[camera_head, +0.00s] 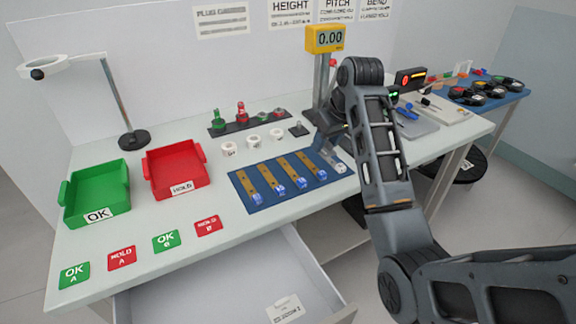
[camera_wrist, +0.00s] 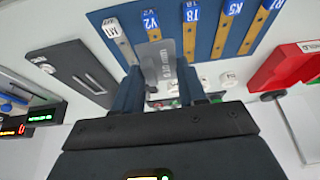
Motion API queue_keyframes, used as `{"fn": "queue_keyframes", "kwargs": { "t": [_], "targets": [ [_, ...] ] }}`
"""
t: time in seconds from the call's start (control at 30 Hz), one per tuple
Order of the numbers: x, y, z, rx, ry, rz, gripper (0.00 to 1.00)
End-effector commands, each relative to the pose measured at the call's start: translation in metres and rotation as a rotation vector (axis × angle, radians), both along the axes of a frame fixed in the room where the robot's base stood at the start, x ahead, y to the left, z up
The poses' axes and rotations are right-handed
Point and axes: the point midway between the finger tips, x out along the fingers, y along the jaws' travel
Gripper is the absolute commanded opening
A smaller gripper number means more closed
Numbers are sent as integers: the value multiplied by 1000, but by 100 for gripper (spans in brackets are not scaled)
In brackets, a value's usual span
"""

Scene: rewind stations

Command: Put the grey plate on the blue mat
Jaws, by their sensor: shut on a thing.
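The grey plate (camera_wrist: 158,58) is a thin flat piece with rounded corners, between the fingers of my gripper (camera_wrist: 160,76) in the wrist view. My gripper is shut on it. The blue mat (camera_head: 245,199) lies on the table, with several brass strips with tags across it. In the wrist view the mat (camera_wrist: 209,42) is beyond the plate, and the plate's far end overlaps it in the picture. In the head view my gripper (camera_head: 324,140) is at the mat's back right corner, and I cannot clearly make out the plate there. I cannot tell whether the plate touches the mat.
A green tray (camera_head: 97,192) and a red tray (camera_head: 176,170) stand left of the mat. Several white rings (camera_head: 253,141) and a dark stand (camera_head: 248,122) are behind it. A yellow display (camera_head: 325,39) stands by my arm. A drawer (camera_head: 225,290) is open in front.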

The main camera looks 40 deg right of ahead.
Motion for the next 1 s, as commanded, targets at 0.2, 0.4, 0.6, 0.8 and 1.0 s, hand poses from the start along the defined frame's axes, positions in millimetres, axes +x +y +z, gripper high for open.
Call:
{"fn": "queue_keyframes", "kwargs": {
  "t": [0.2,0.4,0.6,0.8,1.0],
  "targets": [
    [8,1,-4,-1,6,-3,13],
    [39,28,-28,-1,5,-2,13],
    [69,53,-52,-3,5,-4,13],
    [84,66,-64,-3,3,-5,13],
    [84,67,-84,-1,7,-7,13]
  ]
}}
